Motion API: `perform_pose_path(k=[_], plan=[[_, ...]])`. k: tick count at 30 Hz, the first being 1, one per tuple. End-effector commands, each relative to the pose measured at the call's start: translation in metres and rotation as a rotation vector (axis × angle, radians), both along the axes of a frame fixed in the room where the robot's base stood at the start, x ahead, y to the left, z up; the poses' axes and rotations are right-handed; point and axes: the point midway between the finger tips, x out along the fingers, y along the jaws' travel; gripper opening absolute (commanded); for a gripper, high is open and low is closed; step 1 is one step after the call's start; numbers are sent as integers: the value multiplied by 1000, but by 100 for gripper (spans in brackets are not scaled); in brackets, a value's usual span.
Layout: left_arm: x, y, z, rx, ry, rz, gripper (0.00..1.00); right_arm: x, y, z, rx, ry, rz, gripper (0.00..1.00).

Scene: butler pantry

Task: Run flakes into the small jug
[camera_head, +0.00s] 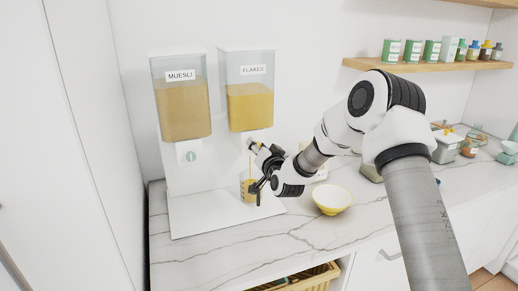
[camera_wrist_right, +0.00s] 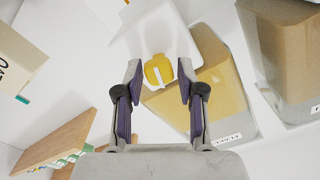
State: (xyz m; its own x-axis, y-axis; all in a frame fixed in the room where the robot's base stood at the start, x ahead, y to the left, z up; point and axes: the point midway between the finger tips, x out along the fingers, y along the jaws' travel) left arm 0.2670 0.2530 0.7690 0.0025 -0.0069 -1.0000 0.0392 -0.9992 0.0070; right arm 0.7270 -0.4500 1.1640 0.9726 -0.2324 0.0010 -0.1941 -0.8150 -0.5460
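The flakes dispenser (camera_head: 250,106) stands right of the muesli dispenser (camera_head: 181,108), partly filled with golden flakes. The small jug (camera_head: 246,187) stands below its outlet, partly hidden by my right gripper (camera_head: 261,166). A thin orange-yellow streak (camera_head: 250,166) runs down from the outlet towards the jug. The jug looks yellow inside; its fill level is unclear. In the right wrist view, the yellow knob (camera_wrist_right: 153,75) with a tilted white mark lies between the spread fingertips. Small gaps show on both sides, so the gripper looks open. My left gripper is out of view.
A yellow bowl (camera_head: 331,199) stands on the marble counter (camera_head: 240,245) right of the dispensers. More containers (camera_head: 447,147) stand farther right. A wooden shelf (camera_head: 428,66) with tins hangs above. The counter's front left is clear.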

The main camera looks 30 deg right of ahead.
Motion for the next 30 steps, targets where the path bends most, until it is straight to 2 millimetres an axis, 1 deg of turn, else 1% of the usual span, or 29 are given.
perform_pose_path(k=[8,11,14,17,21,24,27,30], plan=[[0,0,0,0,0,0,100,0,0,0,0,-1,-1,52],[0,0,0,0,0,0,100,-5,1,0,0,0,-1,52],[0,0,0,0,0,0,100,-18,4,0,1,0,-1,52],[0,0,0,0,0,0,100,-41,10,-1,3,1,-1,52],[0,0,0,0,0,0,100,-77,19,-1,5,2,-1,52],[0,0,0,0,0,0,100,-97,24,-2,4,3,0,52],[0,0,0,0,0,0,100,-109,28,-2,2,3,1,52],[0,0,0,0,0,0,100,-114,29,-2,-1,1,1,52]])
